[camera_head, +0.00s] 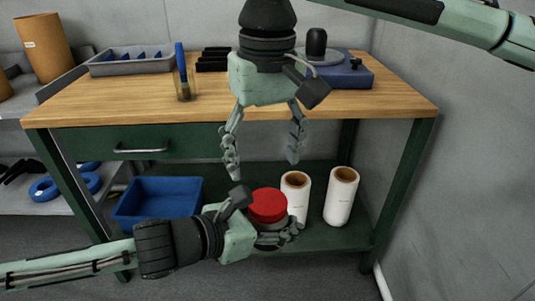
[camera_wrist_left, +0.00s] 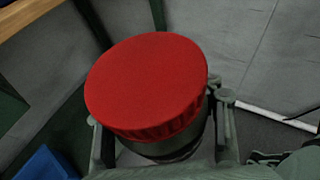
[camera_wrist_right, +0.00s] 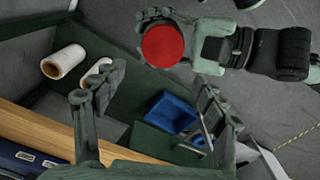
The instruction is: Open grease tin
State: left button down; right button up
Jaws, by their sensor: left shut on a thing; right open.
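The grease tin has a red lid (camera_head: 268,205) and a dark body, and is held in front of the bench. My left gripper (camera_head: 282,236) is shut on the tin's body below the lid; the lid (camera_wrist_left: 145,85) fills much of the left wrist view, seated on the tin. My right gripper (camera_head: 263,155) is open and empty, pointing down above the tin in the head view. In the right wrist view its fingers (camera_wrist_right: 150,112) are spread, and the red lid (camera_wrist_right: 163,46) shows beyond them, held in the left gripper.
The workbench (camera_head: 400,103) has a wooden top and a drawer (camera_head: 150,146). A glass jar with a brush (camera_head: 185,85), a grey tray (camera_head: 130,62) and a blue device (camera_head: 352,76) stand on it. A blue bin (camera_head: 157,202) and two white rolls (camera_head: 341,197) are on the lower shelf.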

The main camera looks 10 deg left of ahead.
aim_at(267, 200)
jog(key=n, duration=0.1)
jog(key=r+n, duration=0.1)
jog(key=n, duration=0.1)
jog(key=w+n, duration=0.1)
jog(key=n, duration=0.1)
jog(key=shift+a+r, duration=0.3)
jog(key=n, duration=0.2)
jog(key=s+n, duration=0.1)
jog(key=n, duration=0.2)
jog(key=s+d+n, duration=0.1)
jog(key=n, duration=0.2)
jog(key=shift+d+n, duration=0.1)
jog(key=shift+n, duration=0.2)
jog(key=shift+s+f+g+h, duration=0.1)
jog(key=shift+f+g+h, duration=0.2)
jog(key=shift+f, duration=3.7)
